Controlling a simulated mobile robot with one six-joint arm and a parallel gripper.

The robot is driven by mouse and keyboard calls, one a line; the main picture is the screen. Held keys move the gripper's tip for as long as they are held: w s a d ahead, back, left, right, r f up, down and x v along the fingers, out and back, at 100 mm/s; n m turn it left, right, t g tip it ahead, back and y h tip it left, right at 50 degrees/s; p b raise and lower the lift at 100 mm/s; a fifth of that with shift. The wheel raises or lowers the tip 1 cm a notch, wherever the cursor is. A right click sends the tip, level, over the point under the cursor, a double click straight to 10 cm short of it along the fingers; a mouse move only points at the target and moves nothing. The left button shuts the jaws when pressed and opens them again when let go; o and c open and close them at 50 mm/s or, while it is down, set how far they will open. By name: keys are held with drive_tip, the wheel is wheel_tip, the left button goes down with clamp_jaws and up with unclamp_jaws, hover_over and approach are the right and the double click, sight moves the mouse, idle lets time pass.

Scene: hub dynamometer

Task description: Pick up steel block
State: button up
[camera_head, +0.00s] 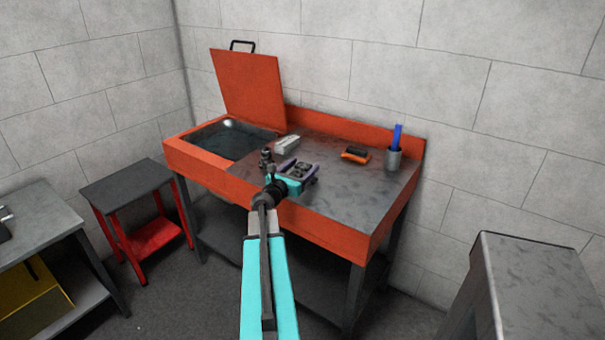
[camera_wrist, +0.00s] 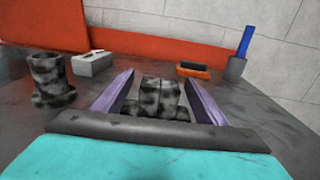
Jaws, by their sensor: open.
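A dark, mottled, stepped steel block (camera_wrist: 158,98) stands on the bench between the fingers of my gripper (camera_wrist: 159,78) in the wrist view. My gripper is open, with one purple finger on each side of the block; I cannot tell whether either touches it. In the head view my gripper (camera_head: 299,170) is low over the orange bench, with the block (camera_head: 302,167) small between its fingers. The block's lower near side is hidden behind the gripper's palm.
A dark flanged cylinder (camera_wrist: 51,82) stands left of my gripper. A light grey block (camera_wrist: 92,63) lies behind it. An orange-and-black brush-like item (camera_wrist: 193,70) and a grey cup (camera_wrist: 236,67) with a blue item are farther right. The bench's right front (camera_head: 355,205) is clear.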

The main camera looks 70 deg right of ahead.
drive_tip(key=shift+d, duration=0.3)
idle(0.4)
drive_tip(key=c, duration=1.7)
drive_tip(key=shift+o, duration=0.2)
drive_tip(key=shift+r, duration=0.15)
